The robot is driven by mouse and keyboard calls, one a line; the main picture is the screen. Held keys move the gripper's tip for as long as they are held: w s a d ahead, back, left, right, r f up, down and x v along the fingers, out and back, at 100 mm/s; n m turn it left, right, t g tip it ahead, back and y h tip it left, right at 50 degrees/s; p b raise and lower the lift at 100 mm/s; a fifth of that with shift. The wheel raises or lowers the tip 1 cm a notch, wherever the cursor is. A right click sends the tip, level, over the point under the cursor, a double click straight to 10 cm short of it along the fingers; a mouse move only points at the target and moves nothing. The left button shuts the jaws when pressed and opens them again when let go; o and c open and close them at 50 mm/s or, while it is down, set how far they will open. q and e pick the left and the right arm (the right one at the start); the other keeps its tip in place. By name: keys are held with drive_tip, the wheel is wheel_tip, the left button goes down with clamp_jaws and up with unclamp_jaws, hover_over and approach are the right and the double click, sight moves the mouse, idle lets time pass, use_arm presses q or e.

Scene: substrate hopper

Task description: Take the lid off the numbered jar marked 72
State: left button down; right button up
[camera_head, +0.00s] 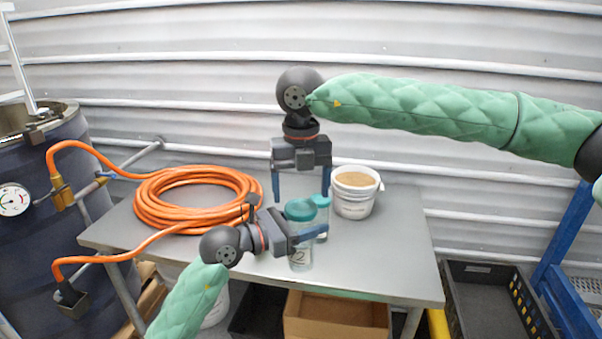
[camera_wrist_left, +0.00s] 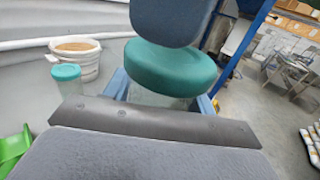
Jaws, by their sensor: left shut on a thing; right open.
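The front clear jar (camera_head: 301,258) has a teal lid (camera_head: 299,209) on top and a dark mark on its side, of which a 2 shows; the rest is hidden by my left gripper. My left gripper (camera_head: 308,238) is shut around this jar's body, below the lid. The lid also shows in the left wrist view (camera_wrist_left: 170,70), seated on the jar between the blue fingers. The jar looks upright; I cannot tell whether its base touches the table. My right gripper (camera_head: 301,192) is open, pointing down, its fingers just above and behind the lid.
A second teal-lidded jar (camera_head: 321,203) stands close behind, its mark unseen. A white bucket (camera_head: 354,203) of brown material stands right of it. A coiled orange hose (camera_head: 160,218) covers the left of the grey table (camera_head: 400,255). The table's right side is clear.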

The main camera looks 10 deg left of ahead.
sight(302, 205)
drive_tip(key=shift+f, duration=1.8)
drive_tip(key=shift+c, duration=0.2)
drive_tip(key=c, duration=1)
drive_tip(key=shift+o, duration=0.2)
drive_tip(key=n, duration=0.9)
drive_tip(key=shift+n, duration=0.4)
drive_tip(key=n, duration=0.5)
drive_tip(key=shift+w, duration=0.1)
drive_tip(key=n, duration=0.5)
drive_tip(key=shift+r, duration=0.1)
drive_tip(key=shift+r, duration=0.15)
